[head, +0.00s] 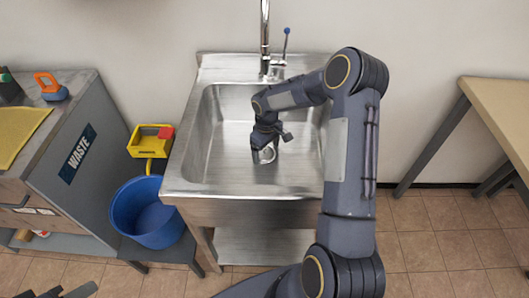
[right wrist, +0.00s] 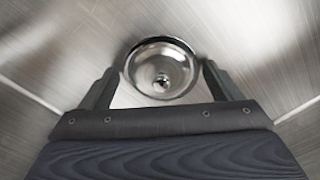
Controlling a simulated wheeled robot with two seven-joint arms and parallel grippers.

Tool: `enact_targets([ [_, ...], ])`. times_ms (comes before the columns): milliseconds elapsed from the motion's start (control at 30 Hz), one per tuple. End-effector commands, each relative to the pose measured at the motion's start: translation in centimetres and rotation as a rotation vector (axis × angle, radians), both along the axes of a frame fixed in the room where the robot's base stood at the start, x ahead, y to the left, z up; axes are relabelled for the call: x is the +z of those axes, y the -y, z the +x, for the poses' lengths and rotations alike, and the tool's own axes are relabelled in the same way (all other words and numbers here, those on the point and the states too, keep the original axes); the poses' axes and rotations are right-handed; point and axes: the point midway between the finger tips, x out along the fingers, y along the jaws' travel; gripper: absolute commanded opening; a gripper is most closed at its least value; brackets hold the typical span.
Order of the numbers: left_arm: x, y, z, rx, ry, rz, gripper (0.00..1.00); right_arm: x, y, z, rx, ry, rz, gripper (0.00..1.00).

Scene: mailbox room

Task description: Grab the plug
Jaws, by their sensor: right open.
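The plug (right wrist: 161,72) is a round, shiny metal dish with a small knob in its middle, at the sink bottom in the right wrist view. A dark crescent shows along its far rim. In the head view, round metal (head: 267,155) shows at the right gripper's tip, partly hidden by it. My right gripper (right wrist: 160,76) is open and points down into the basin, with one finger on each side of the plug in the picture. I cannot tell whether the fingers touch it. Dark parts of my left gripper (head: 65,291) show at the bottom left edge, cut off.
The steel sink (head: 190,150) has raised walls around my right gripper. A tap (head: 265,40) with a blue-tipped lever stands behind. A blue bucket (head: 150,215), a yellow box (head: 143,146) and a grey waste cabinet (head: 75,185) stand left. A wooden table (head: 505,105) is at right.

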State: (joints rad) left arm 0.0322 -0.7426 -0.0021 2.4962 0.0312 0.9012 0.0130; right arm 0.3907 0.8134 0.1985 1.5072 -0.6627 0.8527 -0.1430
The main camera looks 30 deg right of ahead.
Motion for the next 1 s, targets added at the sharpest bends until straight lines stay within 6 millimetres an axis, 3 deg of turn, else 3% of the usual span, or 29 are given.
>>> enact_targets([
  [233, 0.0, 0.0, 0.0, 0.000, 0.000, 0.000, 0.36, -0.2, 0.0, 0.0, 0.000, 0.001, 0.000, 0.85],
  [600, 0.0, 0.0, 0.0, 0.000, 0.000, 0.000, 0.36, -0.1, 0.0, 0.0, -0.001, 0.001, 0.000, 0.37],
  [1000, 0.0, 0.0, 0.0, 0.000, 0.000, 0.000, 0.36, 0.8, 0.0, 0.1, -0.001, 0.003, -0.001, 0.37],
])
